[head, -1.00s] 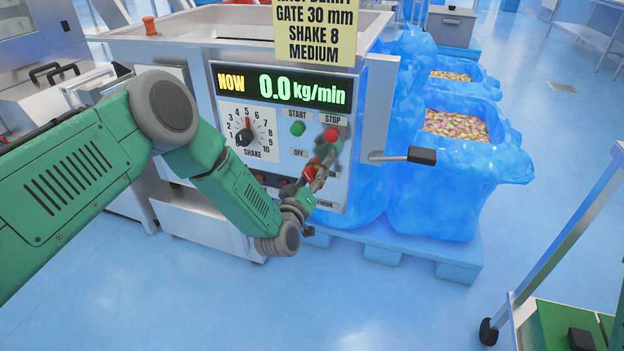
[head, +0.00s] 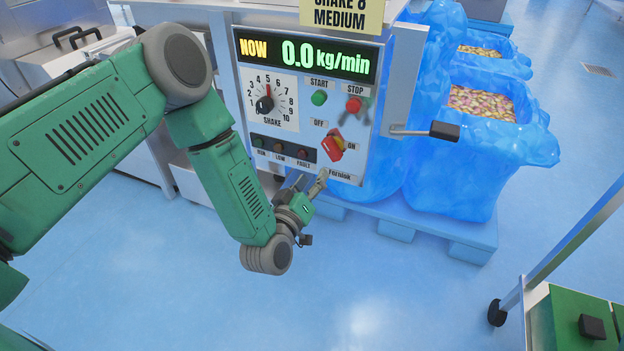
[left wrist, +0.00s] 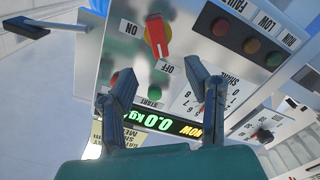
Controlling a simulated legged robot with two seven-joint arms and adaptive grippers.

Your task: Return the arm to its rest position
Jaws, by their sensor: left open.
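My left arm (head: 84,140) reaches in from the left in the head view. Its gripper (head: 318,184) is at the lower edge of the control panel (head: 232,95), below the red rotary switch (head: 332,147). In the left wrist view the two fingers of the left gripper (left wrist: 160,92) stand apart with nothing between them. The red switch (left wrist: 157,36) shows beyond the fingertips there, apart from them. The display (head: 305,55) reads 0.0 kg/min. My right gripper is not in view.
A black-tipped lever (head: 443,130) sticks out right of the panel. Blue-lined bins (head: 465,180) of snacks stand on a blue pallet (head: 470,232). A green-topped unit (head: 560,315) and a metal post with a castor (head: 497,313) are at lower right. Open floor (head: 370,290) lies in front.

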